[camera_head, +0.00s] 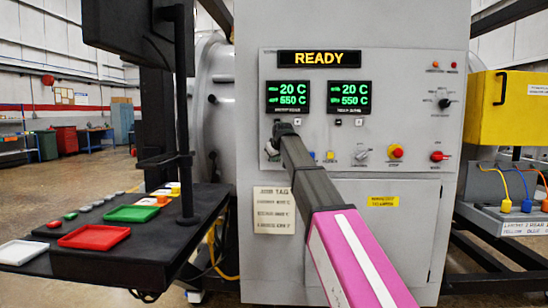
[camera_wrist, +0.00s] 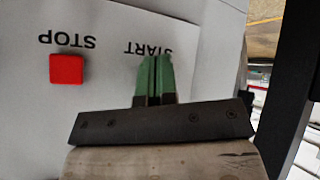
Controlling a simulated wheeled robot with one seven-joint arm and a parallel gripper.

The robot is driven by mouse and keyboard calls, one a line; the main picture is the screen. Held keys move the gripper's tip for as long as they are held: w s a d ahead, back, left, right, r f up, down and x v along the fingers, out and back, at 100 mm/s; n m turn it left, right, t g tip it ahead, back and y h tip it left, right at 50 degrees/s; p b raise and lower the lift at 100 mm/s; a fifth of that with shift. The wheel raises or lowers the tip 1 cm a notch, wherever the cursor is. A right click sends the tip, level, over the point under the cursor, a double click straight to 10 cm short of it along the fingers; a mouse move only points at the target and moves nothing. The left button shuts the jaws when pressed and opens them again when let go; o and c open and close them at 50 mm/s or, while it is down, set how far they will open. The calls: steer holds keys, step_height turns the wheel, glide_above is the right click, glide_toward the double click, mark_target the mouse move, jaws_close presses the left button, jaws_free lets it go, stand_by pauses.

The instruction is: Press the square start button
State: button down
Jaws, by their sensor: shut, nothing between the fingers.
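My gripper (camera_head: 278,125) reaches up to the left part of the grey control panel, below the left display, in the head view. In the wrist view my gripper (camera_wrist: 157,62) is shut and empty, its fingers green with dark bases. The fingertips are at an upside-down START label (camera_wrist: 148,48) on the panel. They cover the place beside that label, so the square start button cannot be told apart from them. I cannot tell whether they touch it. A red square button (camera_wrist: 67,68) by an upside-down STOP label is to the left.
The READY sign (camera_head: 325,59) is lit above two green displays (camera_head: 349,97). A dark console (camera_head: 135,250) with red and green trays stands left. A yellow box (camera_head: 505,110) is right.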

steer(key=shift+w, duration=0.5)
stand_by(0.6)
steer(key=shift+s, duration=0.9)
steer(key=s, duration=0.5)
steer(key=shift+a, duration=0.1)
stand_by(0.4)
stand_by(0.4)
